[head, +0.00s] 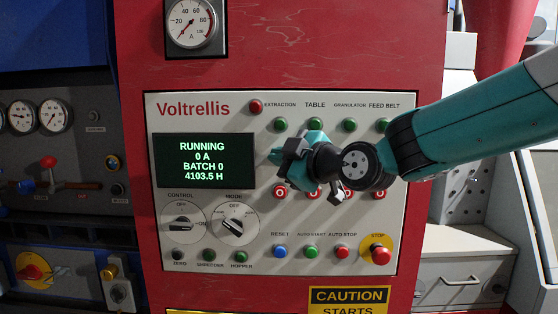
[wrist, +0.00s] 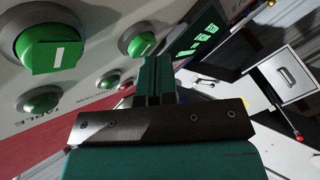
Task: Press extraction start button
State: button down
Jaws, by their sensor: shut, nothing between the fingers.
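The control panel (head: 250,112) carries an extraction column with a green lamp (head: 280,125) under its label. My gripper (head: 277,157) is shut and empty, in front of the panel below that lamp. I cannot tell whether my fingertips touch the extraction button.
The display (head: 204,161) reads RUNNING, 0 A. Red stop buttons (head: 280,192) sit below my gripper. A red STOP button on a yellow ring (head: 381,255) is at the lower right. The control (head: 182,223) and mode (head: 233,226) knobs are at the lower left.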

jog(key=shift+s, duration=0.55)
jog(key=shift+b, duration=0.3)
jog(key=shift+s+b, duration=1.3)
jog(key=shift+s, duration=1.2)
jog(key=shift+a, duration=0.1)
jog(key=s+d+f+m+g+h+b, duration=0.1)
jog(key=s+d+f+m+g+h, duration=0.3)
jog(key=s+f, duration=0.7)
jog(key=s+d+f+m+g+h+b, duration=0.1)
jog(key=s+d+f+m+g+h, duration=0.2)
jog(key=s+d+f+m+g, duration=0.4)
jog(key=s+d+f+g, duration=0.1)
jog(key=s+d+f, duration=0.2)
jog(key=s, duration=0.5)
jog(key=shift+d+f+m+h, duration=0.3)
jog(key=shift+d+f+h, duration=0.05)
jog(key=shift+d+h, duration=0.05)
